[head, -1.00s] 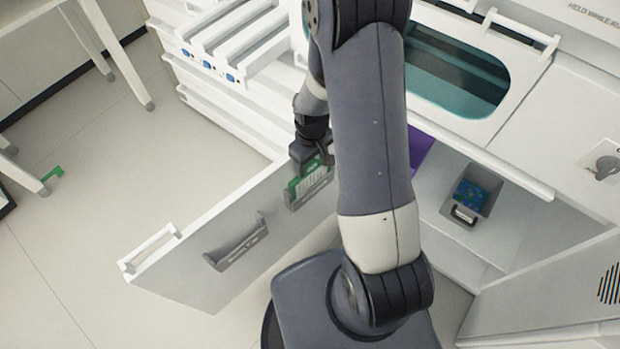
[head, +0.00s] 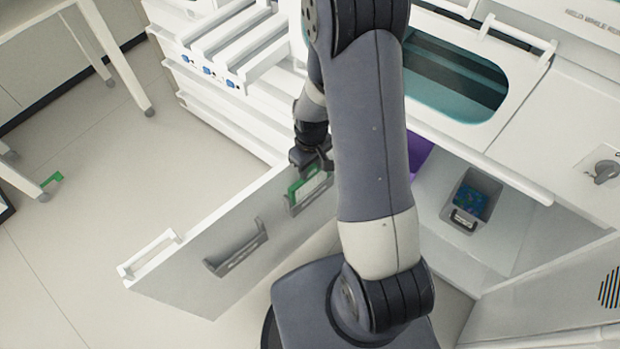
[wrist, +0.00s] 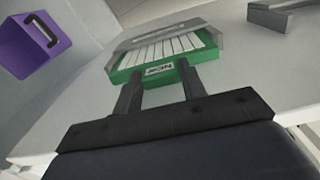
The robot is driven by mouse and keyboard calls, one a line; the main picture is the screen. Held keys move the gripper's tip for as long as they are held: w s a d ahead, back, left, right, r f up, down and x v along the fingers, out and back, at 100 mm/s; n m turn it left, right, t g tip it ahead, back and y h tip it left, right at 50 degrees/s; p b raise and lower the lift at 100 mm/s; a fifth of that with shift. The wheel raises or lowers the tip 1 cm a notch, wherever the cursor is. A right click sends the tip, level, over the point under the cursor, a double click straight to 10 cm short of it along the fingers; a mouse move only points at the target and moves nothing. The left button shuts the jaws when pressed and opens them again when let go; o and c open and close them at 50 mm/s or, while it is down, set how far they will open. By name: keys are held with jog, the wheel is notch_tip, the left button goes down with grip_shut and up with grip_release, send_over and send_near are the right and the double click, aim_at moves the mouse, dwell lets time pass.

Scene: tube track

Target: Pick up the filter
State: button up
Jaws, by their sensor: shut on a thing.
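The filter (head: 305,188) has a green frame and white pleats. It sits in a grey holder on the face of the open white door panel. In the wrist view the filter (wrist: 165,55) shows close up, its green edge with a small label facing my gripper (wrist: 158,88). My gripper's two fingers reach that edge and are shut on it. In the head view my gripper (head: 316,168) is at the top of the filter, and my arm hides part of this area. The grey holder (wrist: 212,38) still surrounds the filter's far part.
An empty-looking grey holder (head: 237,252) is on the same panel (head: 200,278). A grey bin (head: 485,188) with blue-green contents sits in the cabinet at right. A small green piece (head: 52,182) is at far left.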

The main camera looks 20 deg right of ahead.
notch_tip(320, 180, up, 28)
jog(key=p, duration=0.3)
dwell(0.6)
jog(key=shift+r+p, duration=0.15)
jog(key=shift+p, duration=0.25)
